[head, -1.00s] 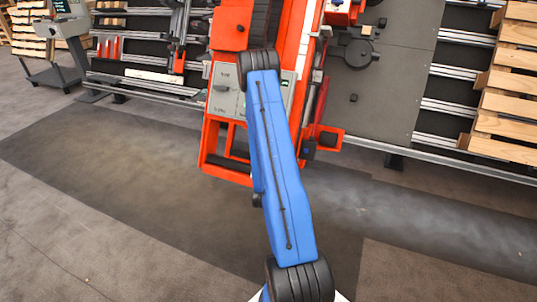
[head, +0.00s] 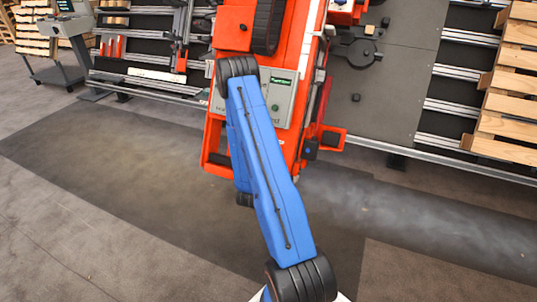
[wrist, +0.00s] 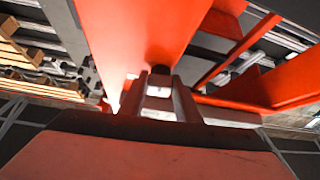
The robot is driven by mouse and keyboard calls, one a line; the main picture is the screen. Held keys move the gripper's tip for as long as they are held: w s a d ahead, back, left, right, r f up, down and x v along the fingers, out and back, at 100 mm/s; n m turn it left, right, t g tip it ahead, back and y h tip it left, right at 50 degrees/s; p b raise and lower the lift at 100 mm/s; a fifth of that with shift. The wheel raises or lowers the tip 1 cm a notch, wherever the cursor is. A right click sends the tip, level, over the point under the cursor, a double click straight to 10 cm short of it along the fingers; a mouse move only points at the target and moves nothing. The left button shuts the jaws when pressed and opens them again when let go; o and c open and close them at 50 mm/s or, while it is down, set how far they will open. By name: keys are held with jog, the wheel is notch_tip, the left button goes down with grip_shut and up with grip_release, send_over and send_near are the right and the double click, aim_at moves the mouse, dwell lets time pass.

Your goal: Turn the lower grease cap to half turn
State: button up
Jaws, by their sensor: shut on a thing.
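In the wrist view, my gripper (wrist: 159,82) reaches toward a red face of the machine. Its two grey fingers are shut on a small dark part, the lower grease cap (wrist: 160,69), which shows only as a small piece at the fingertips. The cap's turn mark cannot be made out. In the head view, the red machine (head: 233,22) stands behind my arm, and my arm hides the gripper and the cap.
Red frame bars (wrist: 290,82) lie right of my gripper in the wrist view. Stacked wooden pallets (head: 512,90) stand at the right. The floor in front is clear.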

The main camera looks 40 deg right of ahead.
jog(key=o, duration=1)
jog(key=shift+o, duration=0.2)
jog(key=shift+a, duration=0.1)
jog(key=v, duration=1.1)
jog(key=shift+s+a+f, duration=0.15)
jog(key=shift+s+a, duration=0.05)
jog(key=shift+a, duration=0.15)
